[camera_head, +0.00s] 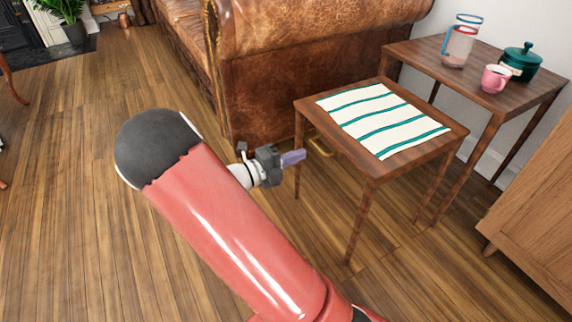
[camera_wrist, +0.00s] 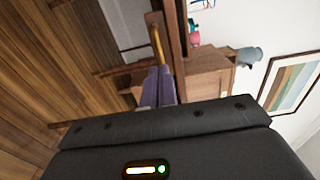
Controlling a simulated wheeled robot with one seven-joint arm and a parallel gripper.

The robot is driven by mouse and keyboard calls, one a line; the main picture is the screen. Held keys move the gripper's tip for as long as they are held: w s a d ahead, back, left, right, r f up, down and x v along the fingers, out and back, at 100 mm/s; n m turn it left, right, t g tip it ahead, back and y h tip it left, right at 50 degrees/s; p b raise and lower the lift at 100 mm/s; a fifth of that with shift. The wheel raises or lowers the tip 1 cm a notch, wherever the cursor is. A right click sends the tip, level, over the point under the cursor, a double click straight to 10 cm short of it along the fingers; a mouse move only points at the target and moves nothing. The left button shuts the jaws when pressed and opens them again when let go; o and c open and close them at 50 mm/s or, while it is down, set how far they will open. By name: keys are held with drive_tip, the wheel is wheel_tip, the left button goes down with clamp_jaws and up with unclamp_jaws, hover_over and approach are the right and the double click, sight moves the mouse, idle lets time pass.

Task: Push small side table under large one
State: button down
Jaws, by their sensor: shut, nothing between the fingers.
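The small side table (camera_head: 372,166) is dark wood with thin legs, and a white cloth with green stripes lies on its top. It stands in front of the large side table (camera_head: 405,52), whose top is higher. I cannot tell whether their tops overlap. My gripper (camera_head: 292,158) is shut and empty, at the left side of the small table near its left leg. A curved brass piece, like a handle, (camera_head: 320,146) shows below the small table's left edge. In the wrist view the closed purple fingers (camera_wrist: 158,86) point toward this brass piece (camera_wrist: 157,44); contact is unclear.
A glass pitcher (camera_head: 459,42), a pink mug (camera_head: 495,78) and a green lidded pot (camera_head: 521,62) stand on the large table. A brown leather sofa (camera_head: 290,75) is behind and left. A wooden cabinet (camera_head: 535,205) is at right. The floor (camera_head: 75,190) at left is clear.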

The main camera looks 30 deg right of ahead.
sight(317, 148)
drive_tip(key=shift+d, duration=0.15)
idle(0.6)
drive_tip(key=shift+d+r+p, duration=0.1)
drive_tip(key=shift+d+p, duration=0.2)
drive_tip(key=shift+d, duration=0.25)
drive_tip(key=shift+d+p, duration=0.35)
drive_tip(key=shift+d, duration=0.8)
drive_tip(key=shift+d, duration=0.35)
drive_tip(key=d+p, duration=0.4)
drive_tip(key=d, duration=1)
drive_tip(key=shift+w, duration=0.25)
idle(2.0)
drive_tip(key=shift+d, duration=0.1)
drive_tip(key=shift+p, duration=0.3)
drive_tip(key=shift+a+p, duration=1.25)
drive_tip(key=shift+a, duration=0.55)
